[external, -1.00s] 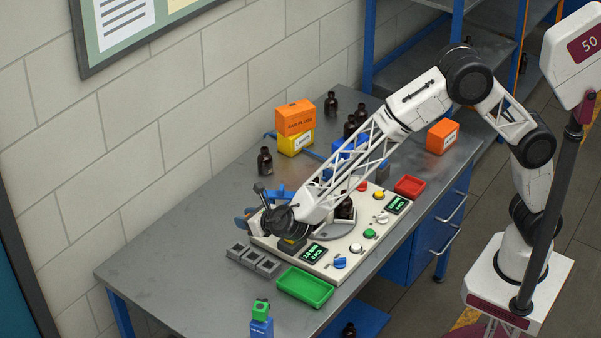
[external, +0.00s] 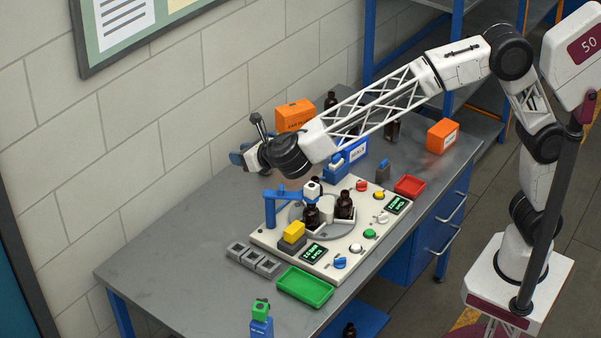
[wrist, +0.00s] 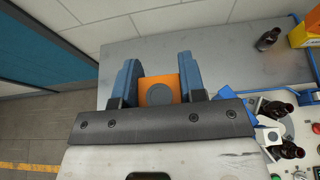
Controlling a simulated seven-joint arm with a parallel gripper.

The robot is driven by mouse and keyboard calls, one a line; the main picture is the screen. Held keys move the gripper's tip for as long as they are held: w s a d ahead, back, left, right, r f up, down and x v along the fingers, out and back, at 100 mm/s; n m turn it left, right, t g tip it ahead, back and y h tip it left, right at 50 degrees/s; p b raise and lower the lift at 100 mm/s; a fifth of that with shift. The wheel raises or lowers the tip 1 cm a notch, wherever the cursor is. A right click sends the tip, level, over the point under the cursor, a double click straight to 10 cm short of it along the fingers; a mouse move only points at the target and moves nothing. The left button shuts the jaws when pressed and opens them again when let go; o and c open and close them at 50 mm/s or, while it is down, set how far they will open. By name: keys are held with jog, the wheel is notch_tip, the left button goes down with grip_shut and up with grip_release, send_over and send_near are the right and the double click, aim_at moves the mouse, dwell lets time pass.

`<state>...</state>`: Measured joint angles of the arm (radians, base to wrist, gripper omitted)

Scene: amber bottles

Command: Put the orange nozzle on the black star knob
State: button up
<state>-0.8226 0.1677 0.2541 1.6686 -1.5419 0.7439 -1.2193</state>
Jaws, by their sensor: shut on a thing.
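In the wrist view an orange block with a grey round face, which I take as the orange nozzle (wrist: 159,92), sits between the two blue fingers of my gripper (wrist: 160,85). The fingers press on its sides. In the external view my gripper (external: 240,160) is raised above the table, left of the white control panel (external: 270,238); the orange piece cannot be made out there. I cannot make out a black star knob in either view. The panel shows a blue knob (external: 340,262) and a white knob (external: 382,218) instead.
The panel carries a turntable (external: 326,234) with amber bottles, a blue arm (external: 270,209) and a yellow block (external: 294,232). Grey sockets (external: 254,259), a green tray (external: 305,286) and a red tray (external: 409,186) are nearby.

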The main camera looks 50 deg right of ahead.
jog(key=shift+r, duration=0.7)
jog(key=shift+s+a+f, duration=0.1)
jog(key=shift+a+f, duration=0.05)
jog(key=shift+f, duration=0.1)
jog(key=s+a+f+n+g+y, duration=0.1)
jog(key=s+a+n+g+y, duration=0.2)
jog(key=s+a+n+y, duration=0.2)
jog(key=shift+s+f+n+y, duration=0.15)
jog(key=shift+s+n+y, duration=0.05)
jog(key=shift+n+y, duration=1.5)
jog(key=shift+s+a+f+g+y, duration=0.1)
jog(key=shift+s+g+y, duration=0.2)
jog(key=shift+g+y, duration=0.1)
jog(key=shift+s+a+n+y, duration=0.15)
jog(key=shift+s+n+y, duration=0.15)
jog(key=shift+s+n, duration=0.1)
jog(key=shift+s+g, duration=0.1)
jog(key=shift+g, duration=0.2)
jog(key=shift+s+a, duration=0.1)
